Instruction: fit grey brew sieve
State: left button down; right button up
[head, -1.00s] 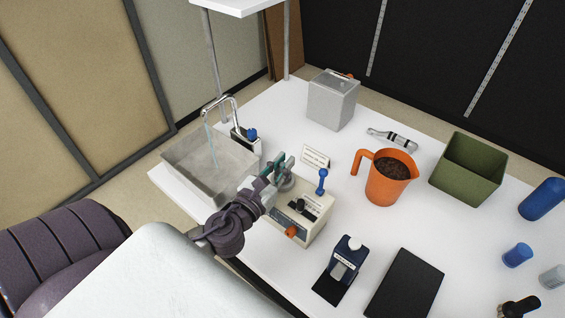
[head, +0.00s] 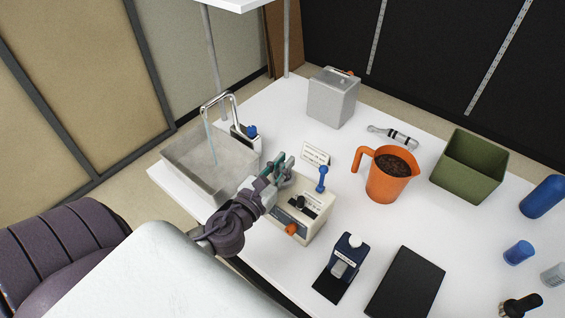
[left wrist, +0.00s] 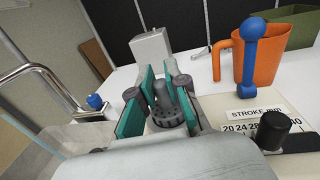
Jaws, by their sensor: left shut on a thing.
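My left gripper (head: 281,170) is over the far left end of the cream machine (head: 304,210). In the left wrist view its two teal-padded fingers (left wrist: 162,103) are closed around a dark grey round part with a ridged lower edge (left wrist: 168,108), which I take to be the grey brew sieve. The fingers hide much of this part, and I cannot tell if it touches the machine. The machine has a blue-knobbed lever (head: 322,179), a black knob (head: 301,202), an orange knob (head: 291,229) and a stroke scale (left wrist: 258,115). My right gripper is not in view.
A sink (head: 187,184) with a running tap (head: 221,103) lies left of the machine. A small sign (head: 316,154) stands behind it. An orange jug (head: 391,180), green bin (head: 468,169), grey canister (head: 333,98), blue tamper stand (head: 345,262) and black mat (head: 405,283) stand around.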

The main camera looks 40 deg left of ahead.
pick_arm(q)
jog(key=shift+f+b, duration=0.5)
jog(key=shift+f, duration=0.2)
jog(key=c, duration=1.1)
grip_release()
jog(key=shift+s, duration=0.15)
jog(key=s, duration=1.1)
jog(key=shift+s+d, duration=0.3)
jog(key=shift+s, duration=0.05)
